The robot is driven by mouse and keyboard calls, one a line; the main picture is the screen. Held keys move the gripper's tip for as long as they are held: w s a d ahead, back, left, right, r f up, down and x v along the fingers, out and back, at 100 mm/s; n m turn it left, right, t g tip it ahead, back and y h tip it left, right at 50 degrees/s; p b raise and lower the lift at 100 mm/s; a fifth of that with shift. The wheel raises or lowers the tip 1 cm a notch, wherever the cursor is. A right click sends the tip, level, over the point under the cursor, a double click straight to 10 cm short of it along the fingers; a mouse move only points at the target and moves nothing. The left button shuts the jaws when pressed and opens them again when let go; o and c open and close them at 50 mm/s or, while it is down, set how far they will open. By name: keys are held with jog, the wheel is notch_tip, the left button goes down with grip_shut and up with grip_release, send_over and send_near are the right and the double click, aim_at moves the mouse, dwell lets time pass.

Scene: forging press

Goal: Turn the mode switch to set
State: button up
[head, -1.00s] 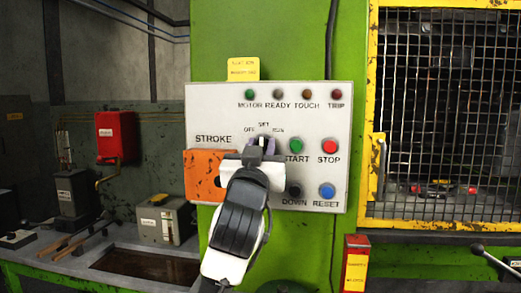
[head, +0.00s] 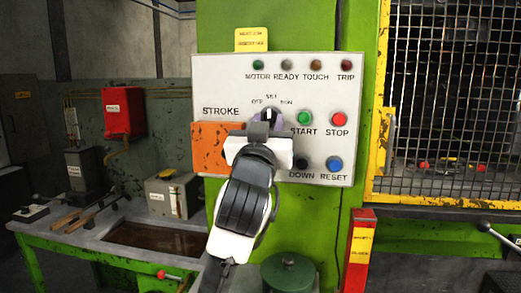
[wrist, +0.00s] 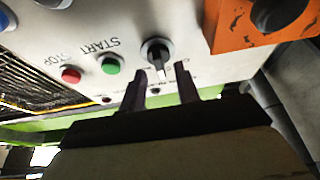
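The mode switch (head: 269,113) is a round black knob with a white pointer, under the labels OFF, SET and RUN on the white control panel (head: 215,75). In the wrist view, which is upside down, the knob (wrist: 155,50) is clear, and its pointer appears to aim towards the SET label. My gripper (head: 268,122) is in front of the knob, its dark fingers on either side in the head view. In the wrist view my gripper (wrist: 162,82) is open, with a gap between the fingers; the knob is just beyond the tips. I see no clear contact.
The green START button (head: 305,118) and red STOP button (head: 338,118) sit just right of the switch. An orange plate (head: 208,150) is at its lower left. A yellow-framed mesh guard (head: 450,100) stands right; a bench (head: 90,240) is at left.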

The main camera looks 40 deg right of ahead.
jog(key=b+v, duration=0.3)
jog(key=v, duration=0.9)
jog(key=shift+f, duration=0.1)
